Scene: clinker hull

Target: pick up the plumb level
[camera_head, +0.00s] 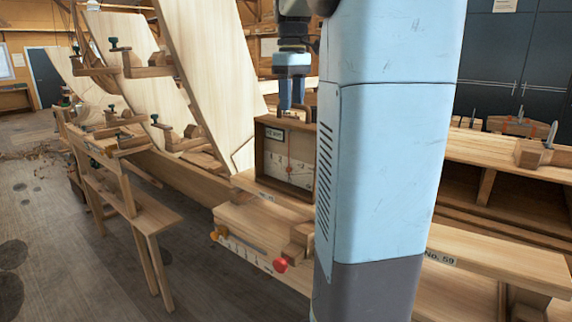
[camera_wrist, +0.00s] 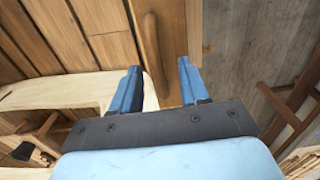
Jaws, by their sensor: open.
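The plumb level (camera_head: 270,155) looks like an upright wooden box with a pale face, a red pointer and a scale. It stands on a wooden ledge in the head view, and its right side is hidden behind my own column. My gripper (camera_head: 291,105) points down just above its top edge, with blue fingers apart. In the wrist view, my gripper (camera_wrist: 160,85) is open, with a narrow wooden top (camera_wrist: 167,20) and a raised handle-like bar (camera_wrist: 151,45) showing between and beyond the fingers. I see nothing held; whether the fingers touch the bar I cannot tell.
A lower wooden bench block (camera_head: 265,222) carries a scale strip with orange and red knobs (camera_head: 280,265). Clamped hull planks (camera_head: 190,60) rise at the left and behind. A workbench (camera_head: 490,150) is at the right. Open floor (camera_head: 60,230) lies at the left.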

